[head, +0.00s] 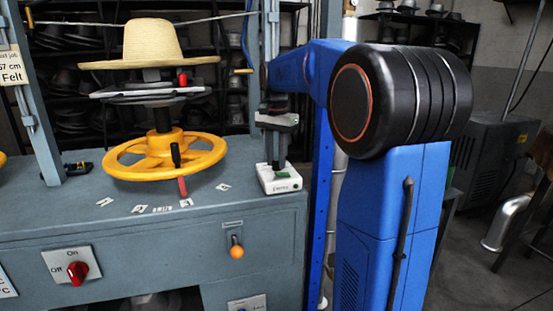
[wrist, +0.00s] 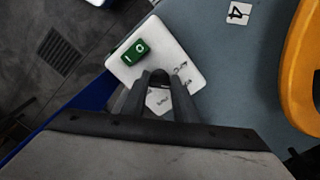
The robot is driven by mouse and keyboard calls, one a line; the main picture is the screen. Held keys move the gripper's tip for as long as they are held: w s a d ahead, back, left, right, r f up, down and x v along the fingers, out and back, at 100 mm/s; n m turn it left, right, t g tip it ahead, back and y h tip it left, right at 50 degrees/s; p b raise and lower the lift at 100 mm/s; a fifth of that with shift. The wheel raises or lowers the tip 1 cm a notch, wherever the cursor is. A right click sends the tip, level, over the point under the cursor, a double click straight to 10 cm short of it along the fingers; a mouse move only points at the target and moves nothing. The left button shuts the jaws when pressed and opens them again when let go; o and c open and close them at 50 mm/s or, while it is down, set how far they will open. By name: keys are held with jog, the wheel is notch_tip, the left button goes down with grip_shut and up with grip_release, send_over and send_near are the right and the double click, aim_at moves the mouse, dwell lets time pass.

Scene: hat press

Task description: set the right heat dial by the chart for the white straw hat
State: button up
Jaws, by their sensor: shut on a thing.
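My gripper (head: 277,165) points down at a small white box (head: 281,185) on the right end of the bench. In the wrist view, the gripper (wrist: 156,80) is shut on a small dark part at the white box (wrist: 187,60), mostly hidden between the fingers. A green rocker switch (wrist: 135,52) marked O and I sits beside the fingers on the box, and dark markings partly show around the fingertips. I cannot read which setting is held. A cream wide-brimmed hat (head: 152,42) rests on the press. No full heat chart is readable.
A yellow handwheel (head: 165,156) stands left of the box, with small number cards (head: 140,209) lying around it. The bench front has a red On/Off knob (head: 78,269) and an orange-ended lever (head: 236,251). A cut-off sign (head: 11,66) reads Felt.

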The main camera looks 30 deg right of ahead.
aim_at(276, 161)
dwell(0.5)
jog(key=o, duration=1.1)
jog(key=shift+c, duration=0.2)
notch_tip(276, 161, up, 17)
jog(key=shift+r, duration=0.2)
jog(key=s+a+f+n+t, duration=0.1)
jog(key=s+a+f+n, duration=0.2)
jog(key=s+a+f, duration=0.4)
jog(key=s+a+f+n+t, duration=0.1)
jog(key=s+a+f+n, duration=0.4)
jog(key=s, duration=0.4)
jog(key=s+a+f+n+t, duration=0.1)
jog(key=s+a+f+n, duration=0.1)
jog(key=s+f, duration=0.5)
jog(key=s+a+f+n+t, duration=0.1)
jog(key=s+f+n, duration=0.2)
jog(key=s+f, duration=0.4)
notch_tip(276, 161, down, 6)
jog(key=shift+s+a+f+t, duration=0.1)
jog(key=shift+s+a+t, duration=0.05)
jog(key=shift+a+t, duration=0.25)
